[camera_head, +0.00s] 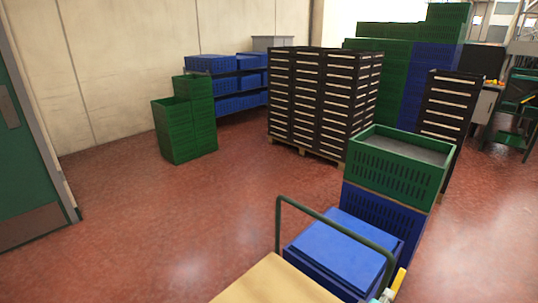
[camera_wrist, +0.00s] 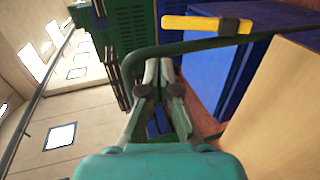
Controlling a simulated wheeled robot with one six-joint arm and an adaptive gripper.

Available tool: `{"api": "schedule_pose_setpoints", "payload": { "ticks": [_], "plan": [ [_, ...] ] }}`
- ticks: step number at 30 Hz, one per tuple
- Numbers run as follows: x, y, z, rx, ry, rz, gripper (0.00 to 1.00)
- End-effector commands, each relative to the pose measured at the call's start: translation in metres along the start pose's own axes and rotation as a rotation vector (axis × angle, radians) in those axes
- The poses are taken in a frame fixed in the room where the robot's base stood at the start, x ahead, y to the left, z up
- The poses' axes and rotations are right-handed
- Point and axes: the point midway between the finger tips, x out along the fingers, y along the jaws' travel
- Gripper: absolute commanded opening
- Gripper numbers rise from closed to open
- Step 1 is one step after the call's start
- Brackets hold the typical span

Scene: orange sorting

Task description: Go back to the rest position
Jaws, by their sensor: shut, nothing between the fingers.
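My gripper (camera_wrist: 159,66) shows in the wrist view, with its teal body at the bottom and its two grey-green fingers close together. It is shut with nothing held between the fingers. A dark green bar (camera_wrist: 205,44) passes close by the fingertips; I cannot tell whether they touch it. No oranges are in view.
A light wooden board (camera_head: 275,283) and a green handle frame (camera_head: 335,222) stand close in front, by a blue lidded crate (camera_head: 345,248). A green crate (camera_head: 400,178) sits behind. Dark stacked crates (camera_head: 320,100) stand farther back. Red floor (camera_head: 150,230) is clear to the left.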

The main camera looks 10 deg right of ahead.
Motion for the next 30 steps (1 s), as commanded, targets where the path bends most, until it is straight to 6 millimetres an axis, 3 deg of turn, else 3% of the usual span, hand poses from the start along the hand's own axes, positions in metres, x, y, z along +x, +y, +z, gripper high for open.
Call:
{"api": "schedule_pose_setpoints", "payload": {
  "ticks": [8, 18, 24, 30],
  "plan": [
    [-0.037, -0.069, 0.012, 0.074, 0.182, -0.072, 0.0],
    [-0.123, -0.145, 0.042, 0.297, 0.438, -0.233, 0.0],
    [-0.181, -0.167, 0.068, 0.467, 0.546, -0.342, 0.0],
    [-0.239, -0.172, 0.098, 0.663, 0.62, -0.449, 0.0]
  ]
}}
